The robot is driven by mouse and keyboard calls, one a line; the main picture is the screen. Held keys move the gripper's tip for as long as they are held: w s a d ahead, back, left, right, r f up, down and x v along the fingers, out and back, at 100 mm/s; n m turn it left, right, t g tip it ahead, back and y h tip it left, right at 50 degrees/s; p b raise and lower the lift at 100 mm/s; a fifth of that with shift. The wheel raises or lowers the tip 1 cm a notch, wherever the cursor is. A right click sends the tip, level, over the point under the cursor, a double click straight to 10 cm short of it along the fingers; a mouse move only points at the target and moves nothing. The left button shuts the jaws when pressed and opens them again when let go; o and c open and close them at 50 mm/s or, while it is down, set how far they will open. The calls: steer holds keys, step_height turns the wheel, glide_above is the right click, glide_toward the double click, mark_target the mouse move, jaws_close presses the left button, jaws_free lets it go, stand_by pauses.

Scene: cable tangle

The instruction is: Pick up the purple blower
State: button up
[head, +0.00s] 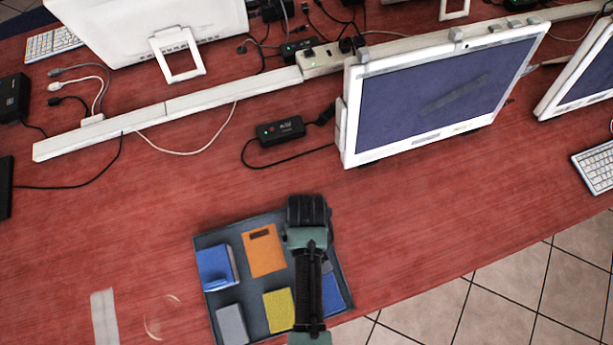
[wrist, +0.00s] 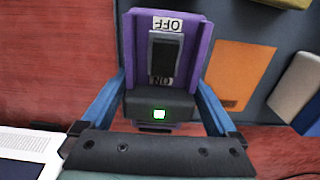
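In the head view my gripper (head: 308,212) is over the back right corner of the dark grey tray (head: 222,240), and the blower is hidden there.
The tray also holds a blue box (head: 214,268), an orange piece (head: 264,250), a grey block (head: 231,325) and a yellow block (head: 279,311). A monitor (head: 440,95), a black adapter (head: 280,131) and cables lie behind.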

steer(key=c, duration=1.4)
step_height(320, 180, up, 10)
steer(key=shift+r+p, duration=0.1)
steer(key=shift+p, duration=0.2)
